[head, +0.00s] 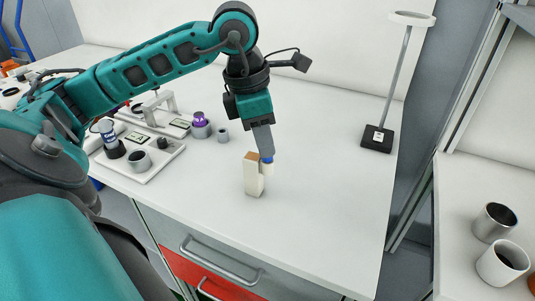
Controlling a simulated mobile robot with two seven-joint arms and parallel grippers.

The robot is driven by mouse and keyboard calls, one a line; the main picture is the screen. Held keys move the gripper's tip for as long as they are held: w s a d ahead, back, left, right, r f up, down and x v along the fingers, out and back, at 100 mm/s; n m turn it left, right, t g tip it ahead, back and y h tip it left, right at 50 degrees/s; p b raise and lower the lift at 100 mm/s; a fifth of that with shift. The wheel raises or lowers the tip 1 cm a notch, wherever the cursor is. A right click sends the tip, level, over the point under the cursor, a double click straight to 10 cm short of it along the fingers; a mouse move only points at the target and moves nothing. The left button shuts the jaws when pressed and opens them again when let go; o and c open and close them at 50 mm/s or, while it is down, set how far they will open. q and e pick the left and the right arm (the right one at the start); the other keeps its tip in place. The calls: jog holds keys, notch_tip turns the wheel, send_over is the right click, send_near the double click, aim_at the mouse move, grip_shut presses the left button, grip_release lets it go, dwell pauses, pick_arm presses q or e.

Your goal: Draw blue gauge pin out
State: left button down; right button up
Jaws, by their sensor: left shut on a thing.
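The blue gauge pin (267,160) shows as a small blue end just under the fingertips of my left gripper (266,153). The gripper points down and is shut on the pin; the fingers hide most of it. A pale part shows right below the blue end. An upright cream block (252,178) with a brown top stands on the white table, directly beside the pin on its left. I cannot tell whether the pin is still seated in something. My right gripper is not in view.
A stand with a black base (377,139) and a ring on top is at the back right. White trays (158,160) with small parts, a purple-topped item (200,126) and a grey cylinder (222,136) are left. Cups (502,262) stand on the right table. The table's right part is clear.

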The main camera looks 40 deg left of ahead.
pick_arm(q)
jog(key=shift+r+p, duration=1.35)
jog(key=shift+r, duration=0.45)
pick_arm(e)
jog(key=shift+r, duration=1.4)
pick_arm(q)
jog(key=shift+r+p, duration=0.3)
jog(key=shift+r, duration=0.35)
jog(key=shift+r+p, duration=0.8)
jog(key=shift+p, duration=0.05)
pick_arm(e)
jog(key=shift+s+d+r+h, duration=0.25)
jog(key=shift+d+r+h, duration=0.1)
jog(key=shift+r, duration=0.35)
pick_arm(q)
jog(key=shift+r, duration=0.1)
